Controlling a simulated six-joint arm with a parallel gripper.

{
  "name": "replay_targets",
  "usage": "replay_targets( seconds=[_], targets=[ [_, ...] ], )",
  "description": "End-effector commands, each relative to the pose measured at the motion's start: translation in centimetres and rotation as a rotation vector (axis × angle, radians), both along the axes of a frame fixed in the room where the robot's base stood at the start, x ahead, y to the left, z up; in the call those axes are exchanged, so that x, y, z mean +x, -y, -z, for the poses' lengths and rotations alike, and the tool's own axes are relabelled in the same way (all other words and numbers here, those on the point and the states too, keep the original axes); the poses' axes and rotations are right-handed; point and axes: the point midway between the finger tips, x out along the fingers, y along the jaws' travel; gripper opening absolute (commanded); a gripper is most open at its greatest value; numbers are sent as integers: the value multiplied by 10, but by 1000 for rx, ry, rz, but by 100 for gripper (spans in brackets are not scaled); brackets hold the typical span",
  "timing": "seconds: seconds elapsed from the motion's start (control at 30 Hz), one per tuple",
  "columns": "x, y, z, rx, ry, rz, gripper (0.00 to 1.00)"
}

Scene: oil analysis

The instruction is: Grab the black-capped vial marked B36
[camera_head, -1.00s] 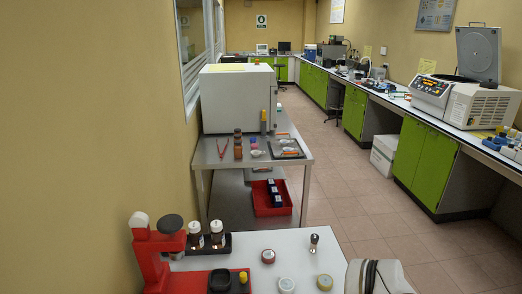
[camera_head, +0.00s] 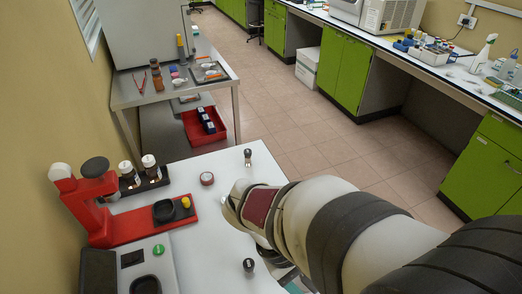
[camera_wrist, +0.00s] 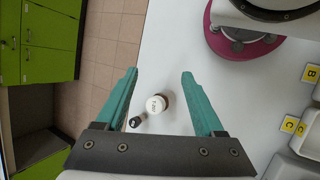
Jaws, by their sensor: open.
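In the head view, a small vial with a black cap (camera_head: 249,265) stands on the white table, left of my arm; marks on its cap are too small to read. A second small dark-topped vial (camera_head: 247,157) stands near the table's far edge. In the wrist view, my gripper (camera_wrist: 160,73) is open, its teal fingers spread wide with nothing held. A white round top with unreadable lettering (camera_wrist: 156,104) shows between the fingers, with a small dark-capped object (camera_wrist: 135,121) beside it, near the left finger. I cannot make out B36 on anything.
A red stand (camera_head: 130,219) and two white-capped brown bottles (camera_head: 149,164) are at the table's left. The wrist view shows a magenta-based device (camera_wrist: 240,45) and yellow letter cards (camera_wrist: 290,123).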

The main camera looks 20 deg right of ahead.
Motion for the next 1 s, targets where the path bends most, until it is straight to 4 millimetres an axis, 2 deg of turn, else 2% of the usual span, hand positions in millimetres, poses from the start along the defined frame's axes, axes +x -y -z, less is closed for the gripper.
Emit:
replay_targets(
  seconds=[0.03,0.1,0.13,0.23,0.33,0.47,0.67,0.8,0.9,1.0],
  targets=[
    [14,27,10,-88,-141,-165,70],
    [47,64,24,-203,-342,-448,70],
    [62,75,32,-241,-424,-566,70],
    [108,97,65,-323,-647,-906,70],
    [136,101,95,-357,-779,-1128,70],
    [149,101,121,-369,-839,-1237,70],
    [149,101,153,-370,-839,-1239,70],
    [148,101,184,-369,-839,-1237,70],
    [149,121,189,-369,-835,-1231,70],
    [150,128,192,-371,-833,-1233,70]
  ],
)
